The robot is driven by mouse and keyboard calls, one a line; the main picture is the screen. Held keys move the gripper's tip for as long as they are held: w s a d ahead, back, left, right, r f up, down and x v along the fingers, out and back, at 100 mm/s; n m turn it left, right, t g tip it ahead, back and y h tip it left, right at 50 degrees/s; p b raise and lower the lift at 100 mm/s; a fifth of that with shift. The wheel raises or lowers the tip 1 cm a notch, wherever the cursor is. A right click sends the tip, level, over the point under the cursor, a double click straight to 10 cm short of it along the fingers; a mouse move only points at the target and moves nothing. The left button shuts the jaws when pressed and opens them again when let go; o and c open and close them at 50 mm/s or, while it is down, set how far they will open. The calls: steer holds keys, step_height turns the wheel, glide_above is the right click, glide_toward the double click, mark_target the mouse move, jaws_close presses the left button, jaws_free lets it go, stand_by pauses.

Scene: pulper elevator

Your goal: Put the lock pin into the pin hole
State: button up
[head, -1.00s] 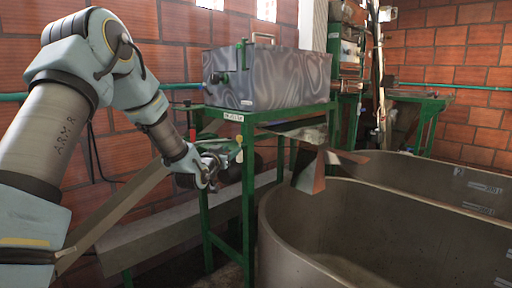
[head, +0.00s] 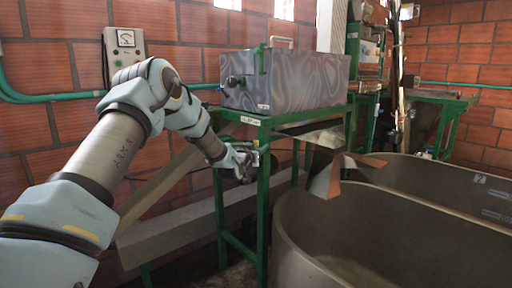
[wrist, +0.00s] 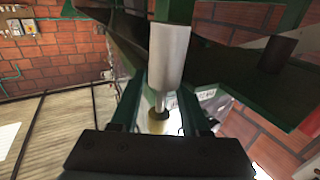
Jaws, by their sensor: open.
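In the wrist view, a pale grey cylinder (wrist: 168,55) with a thin stem and a yellowish end (wrist: 157,122) shows between my fingers; it looks like the lock pin. My gripper (wrist: 159,100) is open, one finger on each side of the stem, with visible gaps. In the head view my gripper (head: 244,160) is at the front left leg of the green stand (head: 263,190), below the stand's top. The pin is too small to make out there. I cannot tell which spot is the pin hole; a dark round stub (wrist: 276,53) shows under the green metalwork.
A grey patterned tank (head: 290,80) stands on the green stand. A metal chute (head: 328,170) reaches over a large vat (head: 310,240) at the right. A long beam (head: 155,190) lies behind my arm. A gauge box (head: 126,48) hangs on the brick wall.

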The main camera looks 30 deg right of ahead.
steer(key=shift+c, duration=0.3)
jaws_close()
stand_by(0.3)
